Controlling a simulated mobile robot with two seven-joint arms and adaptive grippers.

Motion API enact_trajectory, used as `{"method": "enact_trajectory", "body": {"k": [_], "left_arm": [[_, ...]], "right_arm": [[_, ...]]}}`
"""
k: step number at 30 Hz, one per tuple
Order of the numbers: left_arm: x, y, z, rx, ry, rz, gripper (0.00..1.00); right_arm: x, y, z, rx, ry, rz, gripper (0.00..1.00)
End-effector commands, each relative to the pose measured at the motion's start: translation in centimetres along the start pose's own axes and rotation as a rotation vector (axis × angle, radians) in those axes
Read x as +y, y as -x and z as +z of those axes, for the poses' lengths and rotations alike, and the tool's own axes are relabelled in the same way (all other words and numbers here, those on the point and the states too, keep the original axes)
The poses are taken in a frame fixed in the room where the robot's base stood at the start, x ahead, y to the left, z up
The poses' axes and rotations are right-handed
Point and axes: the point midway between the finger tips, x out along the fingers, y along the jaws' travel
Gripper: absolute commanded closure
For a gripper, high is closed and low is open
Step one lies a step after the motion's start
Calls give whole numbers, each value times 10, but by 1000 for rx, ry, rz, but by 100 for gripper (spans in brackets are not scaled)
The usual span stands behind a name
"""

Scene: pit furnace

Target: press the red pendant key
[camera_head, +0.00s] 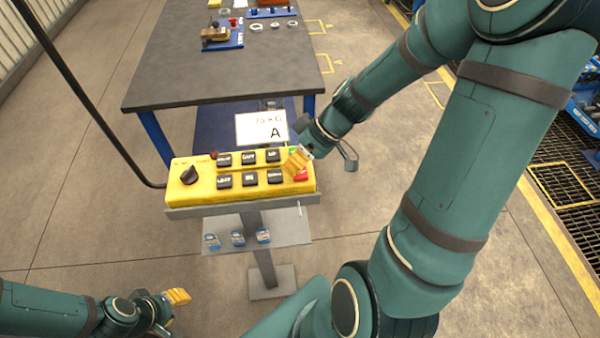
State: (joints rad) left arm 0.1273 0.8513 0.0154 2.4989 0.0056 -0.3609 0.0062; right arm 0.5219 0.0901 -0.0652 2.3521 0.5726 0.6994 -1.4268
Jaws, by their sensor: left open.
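The yellow pendant (240,187) sits on a grey stand, with two rows of black keys and a black knob at its left end. The red key (301,176) is at its right end, partly covered by my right gripper. My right gripper (296,161) has its yellow fingertips over that end, just above or on the key area; I cannot tell if they touch. Whether its fingers are shut is unclear. A sliver of green key shows behind them. My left gripper (178,297) is open and empty at the lower left, away from the pendant.
A white card marked "A" (262,128) stands behind the pendant. A dark table (215,80) with parts on it is beyond. A grey shelf (285,232) with small blue-tagged items is below. A black cable (95,110) runs at left. Floor at left is clear.

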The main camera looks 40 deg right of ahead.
Motion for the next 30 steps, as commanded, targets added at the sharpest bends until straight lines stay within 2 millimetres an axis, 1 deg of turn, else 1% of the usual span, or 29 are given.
{"method": "enact_trajectory", "body": {"k": [2, 3, 4, 30], "left_arm": [[0, 0, 0, 0, 0, 0, 66], [0, 0, 0, 1, 0, 0, 66], [0, 0, 0, 1, 0, 0, 66], [0, 0, 0, 1, 0, 0, 66]], "right_arm": [[0, 0, 0, 0, 0, 0, 100], [0, 0, 0, 0, 0, 0, 95], [0, 0, 0, 0, 0, 0, 100], [0, 0, 0, 0, -1, 0, 100]]}}
